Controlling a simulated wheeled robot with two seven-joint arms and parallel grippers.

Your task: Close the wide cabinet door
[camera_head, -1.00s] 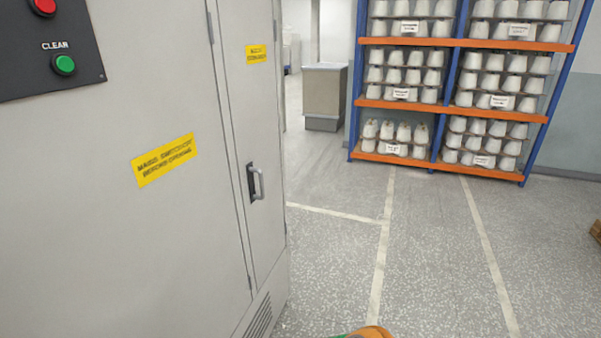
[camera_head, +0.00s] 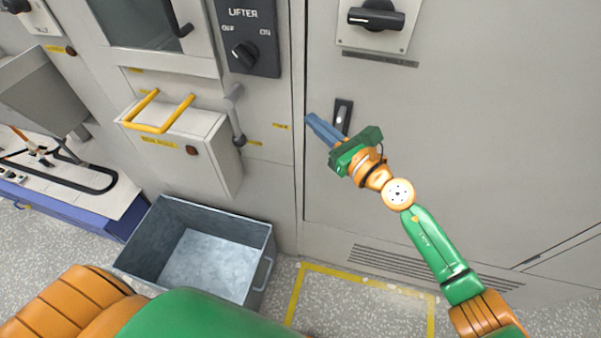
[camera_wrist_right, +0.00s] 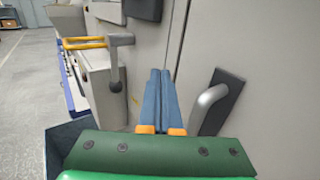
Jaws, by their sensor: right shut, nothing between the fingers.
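The wide cabinet door (camera_head: 450,130) is the large grey panel on the right of the head view. It looks flush or nearly flush with the frame; I cannot tell if a small gap is left. Its dark recessed handle (camera_head: 343,116) is near its left edge, and the handle also shows in the right wrist view (camera_wrist_right: 215,100). My right gripper (camera_head: 310,121) has its blue fingers together and empty, just left of the handle by the door's edge seam. In the wrist view its fingertips (camera_wrist_right: 160,74) point at the seam; contact is unclear. My left gripper is out of view.
A grey open bin (camera_head: 265,235) stands on the floor at lower left. Above it a box with a yellow bar handle (camera_head: 160,128) juts out, with a lever (camera_head: 236,115) beside it. A rotary switch (camera_head: 376,18) is above the door handle. Yellow tape (camera_head: 365,281) marks the floor.

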